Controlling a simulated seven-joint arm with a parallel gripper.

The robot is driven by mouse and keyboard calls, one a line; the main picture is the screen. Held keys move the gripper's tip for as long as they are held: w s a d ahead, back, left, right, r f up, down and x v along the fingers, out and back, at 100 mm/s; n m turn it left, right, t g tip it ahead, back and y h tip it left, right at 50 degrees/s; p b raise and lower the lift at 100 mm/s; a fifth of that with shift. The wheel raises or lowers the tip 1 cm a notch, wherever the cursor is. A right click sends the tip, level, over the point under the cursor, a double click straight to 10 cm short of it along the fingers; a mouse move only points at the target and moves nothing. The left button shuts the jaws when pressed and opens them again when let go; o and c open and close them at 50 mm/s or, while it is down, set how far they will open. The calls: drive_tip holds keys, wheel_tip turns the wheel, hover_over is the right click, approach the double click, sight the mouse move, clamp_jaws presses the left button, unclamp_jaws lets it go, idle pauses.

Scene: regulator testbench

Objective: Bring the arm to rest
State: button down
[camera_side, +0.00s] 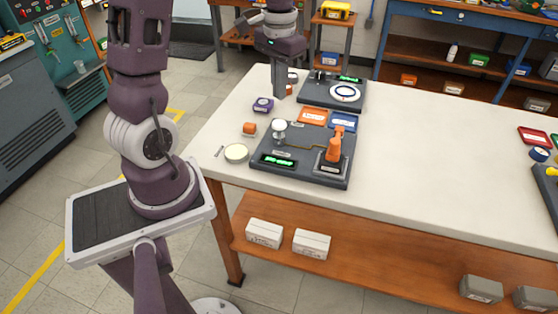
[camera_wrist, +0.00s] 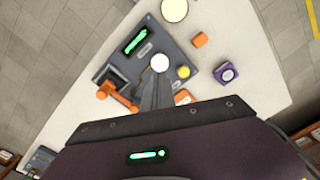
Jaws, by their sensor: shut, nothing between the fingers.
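My gripper (camera_side: 279,92) hangs pointing down above the far left part of the white table (camera_side: 460,135). In the wrist view my gripper (camera_wrist: 157,80) is shut and empty, its fingers together over the edge of the dark testbench board (camera_wrist: 190,53). In the side view that board (camera_side: 262,172) lies in front of my gripper. It carries a white round knob (camera_side: 279,126), an orange upright part (camera_side: 334,144) and a lit green display (camera_side: 279,161). Whether my fingertips touch anything below cannot be told.
A second dark board (camera_side: 318,95) with a ring stands just right of my gripper. A purple block (camera_side: 263,104), an orange block (camera_side: 249,129), a cream disc (camera_side: 236,153), an orange tray (camera_side: 313,116) and a blue tray (camera_side: 344,121) lie nearby. The table's right middle is clear.

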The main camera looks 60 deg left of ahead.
drive_tip(key=s+d+r+m+t, duration=0.1)
drive_tip(key=s+d+r+t, duration=0.1)
drive_tip(key=s+d+r, duration=0.3)
drive_tip(key=s+d+r+m+t, duration=0.2)
drive_tip(key=s+d+r, duration=0.3)
drive_tip(key=s+d, duration=0.5)
drive_tip(key=shift+s+d+r+t, duration=0.25)
drive_tip(key=shift+d+t, duration=0.55)
drive_tip(key=shift+d, duration=0.25)
